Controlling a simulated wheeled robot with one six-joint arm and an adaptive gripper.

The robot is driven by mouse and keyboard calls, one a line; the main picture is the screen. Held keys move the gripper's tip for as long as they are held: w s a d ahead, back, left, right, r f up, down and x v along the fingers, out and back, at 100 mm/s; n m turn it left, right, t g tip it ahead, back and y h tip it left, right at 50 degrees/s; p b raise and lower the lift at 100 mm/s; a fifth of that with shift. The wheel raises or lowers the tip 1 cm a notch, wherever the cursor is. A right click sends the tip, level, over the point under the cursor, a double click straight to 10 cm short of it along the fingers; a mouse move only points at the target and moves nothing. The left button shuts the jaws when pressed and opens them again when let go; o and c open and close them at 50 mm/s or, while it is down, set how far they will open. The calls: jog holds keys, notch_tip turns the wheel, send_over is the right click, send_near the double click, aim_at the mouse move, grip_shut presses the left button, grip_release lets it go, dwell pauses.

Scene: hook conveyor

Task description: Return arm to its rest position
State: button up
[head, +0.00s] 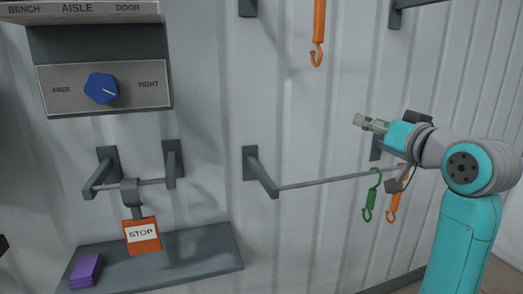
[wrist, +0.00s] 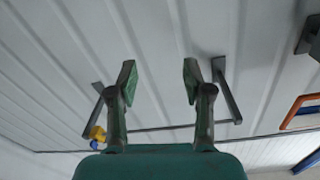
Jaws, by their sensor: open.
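My gripper (head: 370,123) shows in the head view at the end of my teal and grey arm, on the right. It points left, in front of the wall and above the long rail (head: 325,181). In the wrist view my gripper (wrist: 159,80) has its two fingers well apart, with nothing between them but the ribbed wall behind. A green hook (head: 371,196) and an orange hook (head: 394,208) hang at the right part of the long rail, below my gripper. My wrist partly covers the rail's right end.
A STOP sign (head: 142,235) hangs from a short rail at left. Below, a shelf (head: 190,252) bears a purple stack (head: 86,270). A blue knob (head: 102,88) sits on the FREE/TIGHT panel. Another orange hook (head: 318,35) hangs at top. Small yellow and blue parts (wrist: 97,134) show beside my gripper.

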jog(key=s+a+f+m+h, duration=0.1)
jog(key=s+f+m+h, duration=0.15)
jog(key=f, duration=1.35)
jog(key=s+a+f+m+h, duration=0.1)
jog(key=s+f, duration=0.3)
jog(key=f, duration=1.3)
jog(key=s+a+f+g+h, duration=0.1)
jog(key=s+f, duration=1.3)
jog(key=s, duration=0.1)
jog(key=s+a+f+n+g, duration=0.1)
jog(key=s+a+f+n, duration=0.1)
jog(key=s, duration=3)
jog(key=shift+s+f+n+g, duration=0.2)
jog(key=shift+s+n+g, duration=0.15)
jog(key=shift+n, duration=0.3)
